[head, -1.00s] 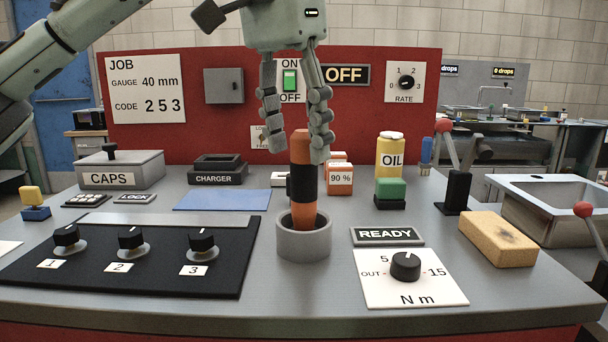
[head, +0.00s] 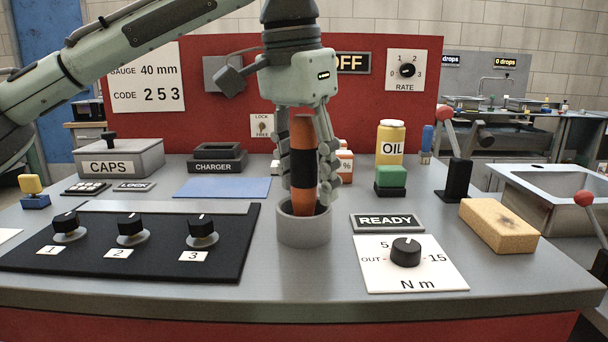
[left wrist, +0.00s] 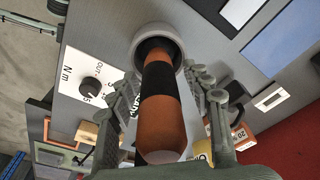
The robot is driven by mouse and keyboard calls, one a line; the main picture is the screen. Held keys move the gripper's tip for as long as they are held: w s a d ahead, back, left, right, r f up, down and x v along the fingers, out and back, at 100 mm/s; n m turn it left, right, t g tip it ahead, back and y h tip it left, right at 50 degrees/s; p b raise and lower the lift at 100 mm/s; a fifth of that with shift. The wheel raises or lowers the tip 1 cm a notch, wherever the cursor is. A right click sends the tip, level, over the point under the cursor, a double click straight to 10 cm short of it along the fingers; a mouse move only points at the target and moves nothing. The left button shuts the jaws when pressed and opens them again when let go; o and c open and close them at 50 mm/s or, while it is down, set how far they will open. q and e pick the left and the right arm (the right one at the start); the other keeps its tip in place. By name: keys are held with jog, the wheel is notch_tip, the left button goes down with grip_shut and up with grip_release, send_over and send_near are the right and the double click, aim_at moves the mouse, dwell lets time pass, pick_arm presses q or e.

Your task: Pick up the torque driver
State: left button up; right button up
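The torque driver (head: 302,202) is an orange cylinder with a black band. It stands upright, slightly tilted, in a grey round holder (head: 304,232) at the middle of the bench. My left gripper (head: 309,195) points down over the driver, with one finger on each side of it. In the left wrist view the driver (left wrist: 161,124) lies between the fingers, and gaps show between it and both fingers, so the gripper is open around it. The driver's lower end is hidden inside the holder. My right gripper is not in view.
A dial card (head: 410,275) and a READY sign (head: 386,221) lie right of the holder. A black panel with several knobs (head: 130,250) is left. An OIL bottle (head: 391,143), a green button (head: 391,176) and a sponge (head: 498,225) stand to the right.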

pick_arm(q)
grip_shut()
jog(key=shift+r, duration=0.15)
